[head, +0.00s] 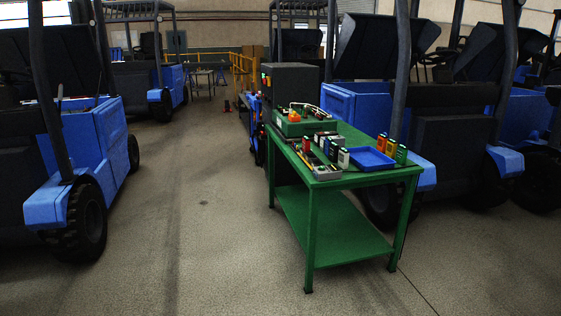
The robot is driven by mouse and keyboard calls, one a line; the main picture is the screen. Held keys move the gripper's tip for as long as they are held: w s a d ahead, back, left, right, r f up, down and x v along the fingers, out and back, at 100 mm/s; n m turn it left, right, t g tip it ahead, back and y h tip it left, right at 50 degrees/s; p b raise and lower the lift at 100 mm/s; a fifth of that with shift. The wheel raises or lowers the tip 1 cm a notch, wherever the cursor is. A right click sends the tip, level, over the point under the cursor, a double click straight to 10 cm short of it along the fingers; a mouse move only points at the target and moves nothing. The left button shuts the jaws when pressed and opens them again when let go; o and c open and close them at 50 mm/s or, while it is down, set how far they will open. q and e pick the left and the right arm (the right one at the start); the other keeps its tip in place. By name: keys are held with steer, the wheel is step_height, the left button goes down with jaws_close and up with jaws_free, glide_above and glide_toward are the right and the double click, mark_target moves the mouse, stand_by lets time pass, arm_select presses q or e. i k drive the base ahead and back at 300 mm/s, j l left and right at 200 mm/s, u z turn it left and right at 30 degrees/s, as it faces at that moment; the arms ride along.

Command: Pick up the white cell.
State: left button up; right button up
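A small white cell (343,158) stands upright near the front middle of a green table (345,184), just left of a blue tray (371,158). Dark cells (331,150) stand close behind and left of it. A red cell (306,145) stands further left, and an orange cell (381,142) and green cells (401,154) stand at the right of the tray. The table is some distance ahead of me. Neither of my grippers is in view.
Green and grey equipment (303,124) and a dark box (290,88) occupy the table's back. Blue forklifts stand left (80,150) and behind right (430,120). The concrete floor (200,230) between the left forklift and the table is clear.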

mark_target(344, 153)
steer(key=i+z, duration=0.1)
steer(key=i, duration=0.35)
steer(key=i+j+z, duration=0.15)
steer(key=i, duration=0.35)
steer(key=i+j+z, duration=0.1)
steer(key=i, duration=0.35)
steer(key=i+j+z, duration=0.15)
steer(key=i, duration=0.3)
steer(key=j, duration=0.1)
